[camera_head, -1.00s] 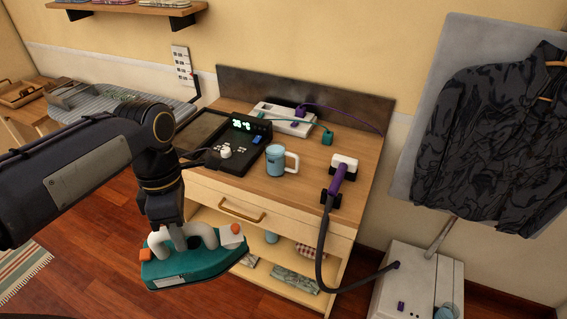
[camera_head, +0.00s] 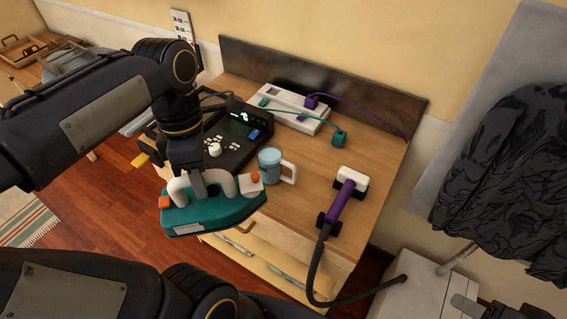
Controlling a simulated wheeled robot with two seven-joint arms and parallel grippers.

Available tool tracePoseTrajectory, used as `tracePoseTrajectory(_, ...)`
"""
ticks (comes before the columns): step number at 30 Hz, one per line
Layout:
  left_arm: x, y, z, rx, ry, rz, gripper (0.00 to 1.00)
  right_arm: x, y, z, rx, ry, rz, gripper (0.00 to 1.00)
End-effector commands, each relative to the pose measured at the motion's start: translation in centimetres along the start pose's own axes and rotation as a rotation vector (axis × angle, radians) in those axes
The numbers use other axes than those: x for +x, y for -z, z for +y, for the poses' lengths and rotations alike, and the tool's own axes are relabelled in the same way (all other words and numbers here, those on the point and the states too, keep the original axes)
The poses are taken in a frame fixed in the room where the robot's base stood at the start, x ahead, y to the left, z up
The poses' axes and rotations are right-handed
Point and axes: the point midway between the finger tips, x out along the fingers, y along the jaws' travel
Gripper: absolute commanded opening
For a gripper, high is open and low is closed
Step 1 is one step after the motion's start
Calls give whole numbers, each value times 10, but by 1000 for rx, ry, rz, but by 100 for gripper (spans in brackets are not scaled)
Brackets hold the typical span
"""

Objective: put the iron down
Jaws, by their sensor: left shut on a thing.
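The iron (camera_head: 212,213) has a teal body, a white looped handle and orange ends. My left gripper (camera_head: 200,185) is shut on its handle from above. The iron is in the air at the front left of the wooden cabinet top (camera_head: 310,165), in front of the black panel unit (camera_head: 232,142), and hides part of the cabinet's front edge. Its nose points right. Part of my other arm (camera_head: 200,295) crosses the bottom of the view. A dark grey piece at the bottom right edge looks like my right gripper (camera_head: 478,306); its jaws do not show clearly.
A light blue mug (camera_head: 270,165) stands just right of the iron. A purple steamer head (camera_head: 342,203) with a hose lies at the right of the top. A white charging unit (camera_head: 292,106) and a teal plug (camera_head: 339,138) sit behind. Bare wood lies between mug and steamer head.

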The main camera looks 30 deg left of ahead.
Motion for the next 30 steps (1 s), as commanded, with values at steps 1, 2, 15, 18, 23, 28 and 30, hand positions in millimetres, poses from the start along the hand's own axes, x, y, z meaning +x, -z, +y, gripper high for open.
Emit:
tracePoseTrajectory(1, 0, -2, 1, 1, -1, -1, 0, 0, 0, 0, 0, 0, 0, 54)
tracePoseTrajectory(2, 0, -3, 1, 1, -1, -1, 0, -1, 0, 0, 0, 0, 0, 54)
tracePoseTrajectory(15, 26, -71, 29, 5, 3, 3, 0, -8, 4, -4, 0, 0, 0, 54)
tracePoseTrajectory(18, 34, -90, 38, 4, 2, 2, 0, -10, 5, -4, 0, 0, 0, 54)
tracePoseTrajectory(23, 60, -108, 49, 2, 2, 3, 0, -9, 5, -4, 0, 0, 0, 54)
tracePoseTrajectory(28, 77, -123, 58, 1, 1, 1, 0, -10, 5, -5, 0, 0, 0, 54)
tracePoseTrajectory(30, 80, -126, 60, 1, -1, -1, 0, -10, 5, -5, 0, 0, 0, 54)
